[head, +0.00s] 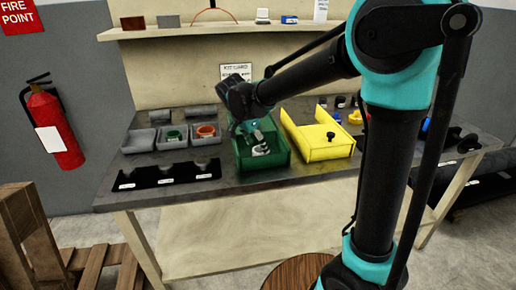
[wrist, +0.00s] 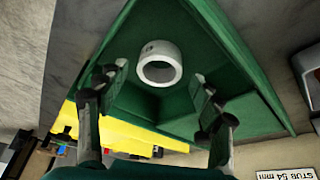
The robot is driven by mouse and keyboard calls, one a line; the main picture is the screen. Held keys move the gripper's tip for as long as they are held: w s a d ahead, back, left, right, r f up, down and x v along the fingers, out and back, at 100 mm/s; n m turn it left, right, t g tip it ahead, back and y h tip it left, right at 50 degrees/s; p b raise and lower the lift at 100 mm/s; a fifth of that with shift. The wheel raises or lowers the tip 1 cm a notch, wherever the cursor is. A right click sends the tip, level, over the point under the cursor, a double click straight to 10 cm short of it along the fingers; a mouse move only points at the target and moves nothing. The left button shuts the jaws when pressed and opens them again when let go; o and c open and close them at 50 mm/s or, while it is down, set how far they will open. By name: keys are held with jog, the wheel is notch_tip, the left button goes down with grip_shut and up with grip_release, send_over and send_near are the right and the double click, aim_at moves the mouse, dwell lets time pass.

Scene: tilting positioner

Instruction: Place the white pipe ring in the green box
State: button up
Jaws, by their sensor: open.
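The white pipe ring (wrist: 160,63) rests inside the green box (wrist: 95,30), on its floor, with its round opening facing the wrist camera. In the head view the ring (head: 260,151) shows as a small pale shape in the green box (head: 262,166), partly hidden by my gripper. My gripper (wrist: 156,92) is open, with one finger on each side in the wrist view and the ring beyond the fingertips, apart from them. In the head view my gripper (head: 254,138) reaches down into the box from above.
A yellow box (head: 325,152) stands right of the green box. Grey bins (head: 205,138), one with an orange ring, and a black rack (head: 165,176) stand to the left. Small dark, blue and yellow parts lie at the right. A shelf (head: 220,28) runs above the bench.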

jog(key=v, duration=1)
jog(key=shift+r, duration=0.1)
dwell(0.3)
